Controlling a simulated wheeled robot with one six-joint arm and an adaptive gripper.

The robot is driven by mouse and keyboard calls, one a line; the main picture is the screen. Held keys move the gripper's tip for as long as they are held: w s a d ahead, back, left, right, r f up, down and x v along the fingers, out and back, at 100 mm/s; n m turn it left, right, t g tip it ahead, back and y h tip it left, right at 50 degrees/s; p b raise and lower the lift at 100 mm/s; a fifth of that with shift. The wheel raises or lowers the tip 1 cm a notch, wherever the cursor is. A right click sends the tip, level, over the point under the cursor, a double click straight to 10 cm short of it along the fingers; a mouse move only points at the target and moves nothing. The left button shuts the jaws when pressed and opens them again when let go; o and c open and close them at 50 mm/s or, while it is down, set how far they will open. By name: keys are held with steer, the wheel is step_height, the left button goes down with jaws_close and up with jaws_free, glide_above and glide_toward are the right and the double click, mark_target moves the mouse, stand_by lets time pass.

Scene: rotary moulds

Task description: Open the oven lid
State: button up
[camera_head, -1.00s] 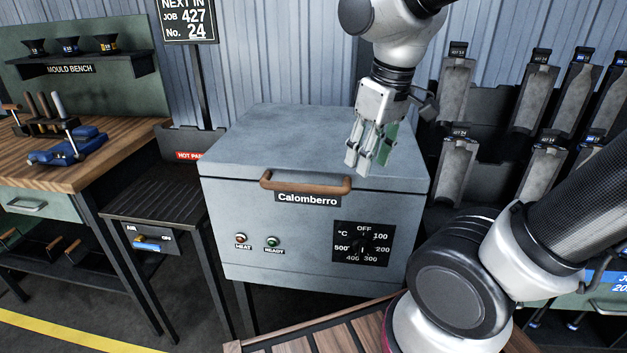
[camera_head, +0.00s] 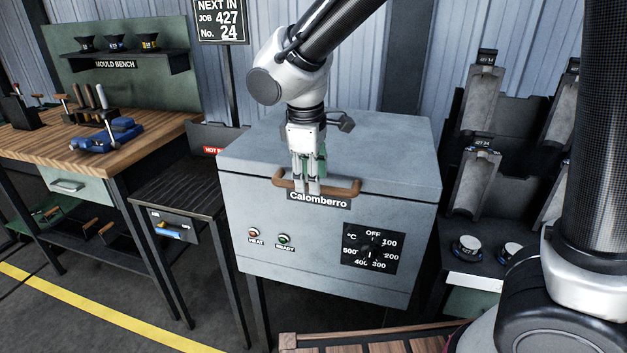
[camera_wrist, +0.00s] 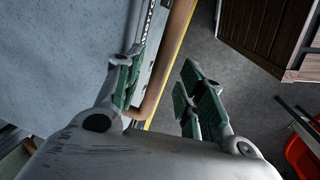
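The grey oven lid (camera_head: 385,135) is shut on the oven body (camera_head: 310,225) in the head view. Its brown bar handle (camera_head: 344,188) runs along the lid's front edge, above the "Calomberro" label. My gripper (camera_head: 307,187) points down at the handle, left of its middle, and its fingers hide part of the bar. In the wrist view my gripper (camera_wrist: 162,88) is open, with green finger pads spread apart. The handle (camera_wrist: 170,62) shows in the gap between the fingers, with the lid (camera_wrist: 60,60) on the left side. I cannot tell whether either finger touches the bar.
A dark slatted stand (camera_head: 175,195) is left of the oven, beside the wooden mould bench (camera_head: 80,150). Racks of grey moulds (camera_head: 470,185) stand to the right. A wooden slatted top (camera_head: 375,347) is low in front. The lid's top is bare.

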steer(key=shift+w+f, duration=0.15)
steer(key=shift+f, duration=0.75)
jaws_close()
steer(key=shift+r, duration=0.1)
